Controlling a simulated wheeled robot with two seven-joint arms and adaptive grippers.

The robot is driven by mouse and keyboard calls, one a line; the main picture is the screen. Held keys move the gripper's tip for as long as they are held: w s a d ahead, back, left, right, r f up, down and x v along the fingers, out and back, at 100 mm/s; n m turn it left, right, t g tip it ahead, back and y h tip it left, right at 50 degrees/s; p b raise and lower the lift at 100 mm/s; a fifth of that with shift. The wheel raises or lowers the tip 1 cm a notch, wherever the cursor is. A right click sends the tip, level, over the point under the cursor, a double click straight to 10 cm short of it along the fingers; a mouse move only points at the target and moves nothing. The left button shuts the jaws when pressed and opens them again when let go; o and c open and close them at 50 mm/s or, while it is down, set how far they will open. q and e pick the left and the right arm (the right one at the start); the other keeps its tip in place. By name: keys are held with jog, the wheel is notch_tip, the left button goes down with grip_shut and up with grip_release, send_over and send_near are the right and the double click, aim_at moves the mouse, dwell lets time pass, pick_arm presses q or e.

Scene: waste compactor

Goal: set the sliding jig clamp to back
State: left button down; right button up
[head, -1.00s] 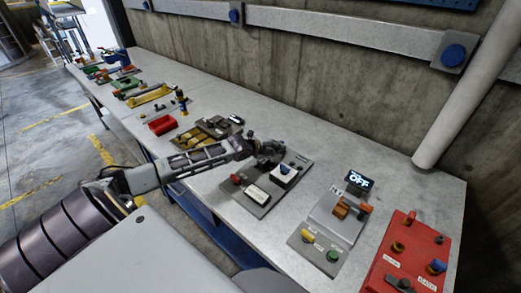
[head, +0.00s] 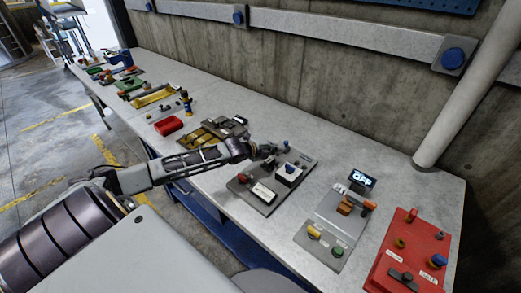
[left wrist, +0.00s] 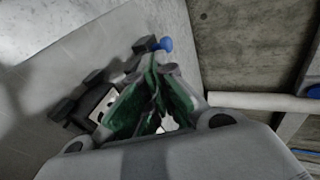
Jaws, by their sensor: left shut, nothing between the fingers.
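A grey panel (head: 246,188) on the bench carries a red knob (head: 243,178), a white block with a dark top (head: 289,173) and a pale labelled plate (head: 263,193). A small blue-tipped part (head: 285,144) stands at the panel's far edge. I cannot tell for sure which part is the sliding jig clamp. My left gripper (head: 272,149) is over the panel's far left part, shut and empty, close to the blue tip. In the left wrist view the fingers (left wrist: 158,118) point toward a blue knob (left wrist: 165,44); contact is unclear. My right gripper is out of view.
A yellow fixture (head: 205,136) and a red tray (head: 168,126) lie left of the panel. To the right are a grey unit with an OFF display (head: 363,181) and a red control box (head: 408,252). The bench behind the panel is clear up to the concrete wall.

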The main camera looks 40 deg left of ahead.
pick_arm(q)
jog(key=v, duration=0.8)
jog(key=shift+s+p, duration=0.25)
jog(key=shift+p, duration=0.05)
dwell(0.8)
jog(key=shift+r, duration=0.15)
jog(key=shift+s, duration=0.15)
dwell(0.7)
